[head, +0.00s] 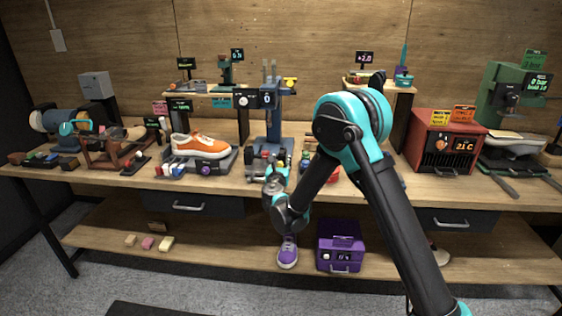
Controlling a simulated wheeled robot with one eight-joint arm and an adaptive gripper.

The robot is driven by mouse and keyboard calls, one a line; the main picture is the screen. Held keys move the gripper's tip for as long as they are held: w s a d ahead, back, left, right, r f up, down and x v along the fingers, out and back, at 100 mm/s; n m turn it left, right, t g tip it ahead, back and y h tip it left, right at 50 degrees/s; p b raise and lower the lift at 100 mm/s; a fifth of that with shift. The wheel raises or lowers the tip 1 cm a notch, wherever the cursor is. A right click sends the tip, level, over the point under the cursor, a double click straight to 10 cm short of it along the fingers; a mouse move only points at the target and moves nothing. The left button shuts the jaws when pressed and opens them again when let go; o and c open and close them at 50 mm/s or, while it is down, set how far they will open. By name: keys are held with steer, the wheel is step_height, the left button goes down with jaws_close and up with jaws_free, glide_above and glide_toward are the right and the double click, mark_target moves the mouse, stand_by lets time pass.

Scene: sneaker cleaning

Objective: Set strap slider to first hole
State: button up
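I cannot make out a strap slider or its holes in the head view; they are too small or hidden. An orange and white sneaker (200,145) rests on a grey stand with a dial, left of centre on the workbench (365,190). A purple sneaker (288,251) is on the lower shelf. My arm reaches in from the lower right, bends at a high elbow and comes down to the bench's front edge. My gripper (271,181) is there, near the foot of a blue press. Its fingers are too small and dark to tell whether they are open or holding anything.
A blue press (272,120) stands mid-bench behind my gripper. A red box with a temperature display (445,137) and a green press (503,92) stand right. A brown rig (108,148) is at left. A purple box (340,246) sits on the lower shelf (210,240).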

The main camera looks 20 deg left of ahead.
jaws_close()
steer(key=d, duration=0.3)
steer(key=shift+w+d, duration=0.15)
steer(key=shift+w, duration=0.2)
steer(key=shift+o, duration=0.3)
jaws_free()
steer(key=v, duration=1.2)
